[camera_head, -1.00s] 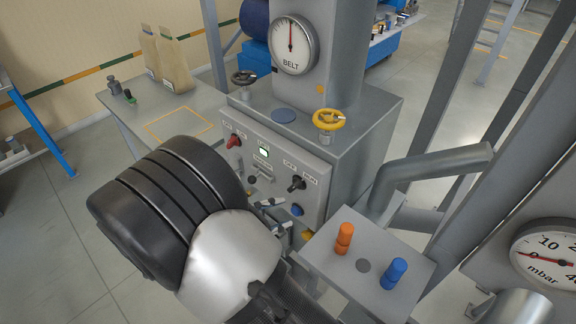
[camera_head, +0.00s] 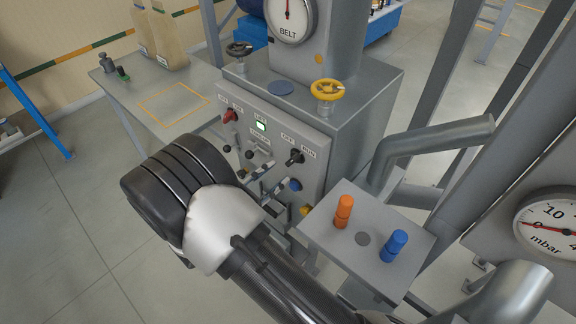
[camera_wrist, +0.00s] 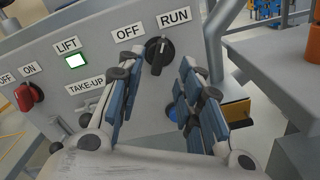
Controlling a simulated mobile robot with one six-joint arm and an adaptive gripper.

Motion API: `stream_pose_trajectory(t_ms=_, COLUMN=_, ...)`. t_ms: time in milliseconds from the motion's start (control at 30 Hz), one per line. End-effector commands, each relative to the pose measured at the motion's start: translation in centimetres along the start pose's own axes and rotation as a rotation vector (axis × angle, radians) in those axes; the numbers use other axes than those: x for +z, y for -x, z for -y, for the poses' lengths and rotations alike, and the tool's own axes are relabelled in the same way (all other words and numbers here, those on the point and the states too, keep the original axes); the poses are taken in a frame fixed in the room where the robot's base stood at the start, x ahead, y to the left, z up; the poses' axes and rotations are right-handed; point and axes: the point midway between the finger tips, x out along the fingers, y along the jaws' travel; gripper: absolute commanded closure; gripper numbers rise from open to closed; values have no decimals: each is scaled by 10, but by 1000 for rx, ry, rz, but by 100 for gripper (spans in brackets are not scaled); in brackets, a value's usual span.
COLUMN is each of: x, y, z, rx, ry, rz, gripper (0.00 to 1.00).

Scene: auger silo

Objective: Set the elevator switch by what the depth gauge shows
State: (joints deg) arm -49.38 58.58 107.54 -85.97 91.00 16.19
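A grey control panel (camera_head: 256,170) carries a black switch (camera_head: 296,158) marked OFF and RUN, also in the wrist view (camera_wrist: 158,54); its handle leans up toward RUN in the head view. A red switch (camera_wrist: 28,96) marked OFF and ON sits at the left. A lit green lamp (camera_wrist: 76,62) is labelled LIFT. I cannot tell which switch is the elevator's. No gauge labelled depth shows; a BELT gauge (camera_head: 290,14), cut at the top, has its needle upright. My gripper (camera_wrist: 165,98) is open and empty, its blue-padded fingers before the panel, below the black switch.
A yellow handwheel (camera_head: 328,91) and a black handwheel (camera_head: 239,49) stand on the housing. Orange (camera_head: 343,212) and blue (camera_head: 394,245) pegs stand on a grey shelf to the right. An mbar gauge (camera_head: 549,224) is beyond. A TAKE-UP lever shows beside my fingers.

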Motion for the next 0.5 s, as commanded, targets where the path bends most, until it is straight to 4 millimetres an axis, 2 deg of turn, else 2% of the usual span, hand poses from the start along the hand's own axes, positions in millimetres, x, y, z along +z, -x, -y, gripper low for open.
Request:
stream_pose_trajectory(t_ms=33, x=0, y=-12, z=2, rx=-4, ry=0, rz=3, gripper=67)
stream_pose_trajectory(t_ms=200, x=-1, y=-42, z=2, rx=-4, ry=0, rz=1, gripper=67)
stream_pose_trajectory(t_ms=300, x=0, y=-55, z=1, rx=-3, ry=0, rz=1, gripper=67)
stream_pose_trajectory(t_ms=500, x=0, y=-65, z=0, rx=-1, ry=0, rz=0, gripper=67)
